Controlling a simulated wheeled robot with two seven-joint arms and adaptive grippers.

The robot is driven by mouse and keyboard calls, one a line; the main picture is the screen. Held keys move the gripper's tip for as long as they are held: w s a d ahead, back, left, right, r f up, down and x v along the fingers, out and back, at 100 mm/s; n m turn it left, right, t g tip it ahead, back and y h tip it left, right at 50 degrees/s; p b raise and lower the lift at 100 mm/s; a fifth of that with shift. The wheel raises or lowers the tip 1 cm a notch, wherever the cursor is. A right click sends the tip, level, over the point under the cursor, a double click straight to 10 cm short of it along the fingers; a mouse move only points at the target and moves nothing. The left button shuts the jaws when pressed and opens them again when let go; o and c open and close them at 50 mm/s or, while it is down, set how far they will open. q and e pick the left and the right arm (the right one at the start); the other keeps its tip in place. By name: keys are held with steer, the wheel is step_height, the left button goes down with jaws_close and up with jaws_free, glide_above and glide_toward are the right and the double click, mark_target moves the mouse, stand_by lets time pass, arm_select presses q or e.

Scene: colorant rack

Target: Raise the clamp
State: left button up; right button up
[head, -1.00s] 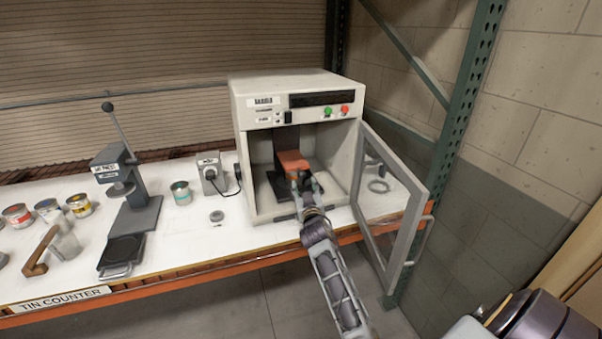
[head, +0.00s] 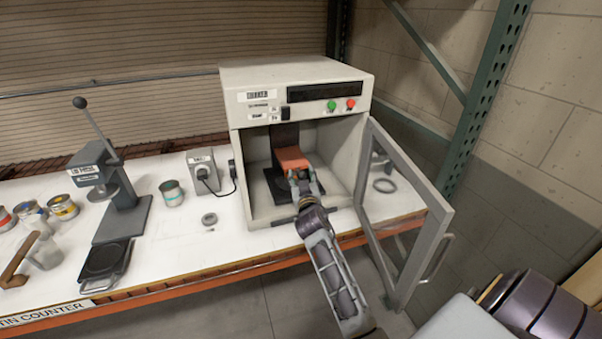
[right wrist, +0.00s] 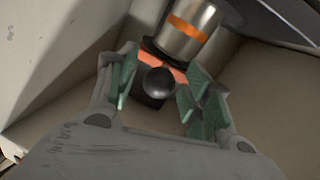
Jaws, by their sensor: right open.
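The orange clamp (head: 292,159) sits inside the open chamber of the white machine (head: 243,176), on a dark upright. In the right wrist view, a strip of orange clamp (right wrist: 178,76) and a black round knob (right wrist: 158,82) show between the fingers. A metal can with an orange band (right wrist: 188,30) is just beyond them. My right gripper (head: 305,184) reaches into the chamber at the clamp's front; in the wrist view its green-padded fingers (right wrist: 160,92) are apart on either side of the knob. I cannot tell whether they touch it. My left gripper is not in view.
The machine's door (head: 408,215) stands open at the right of my arm. A lever press (head: 122,200), several tins and a socket box (head: 206,172) stand to the left on the white counter (head: 180,245). A grey ring (head: 384,185) lies behind the door.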

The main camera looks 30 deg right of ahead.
steer(key=shift+w+d, duration=0.1)
steer(key=shift+w, duration=0.1)
steer(key=shift+s+r, duration=0.1)
steer(key=shift+c, duration=0.4)
jaws_close()
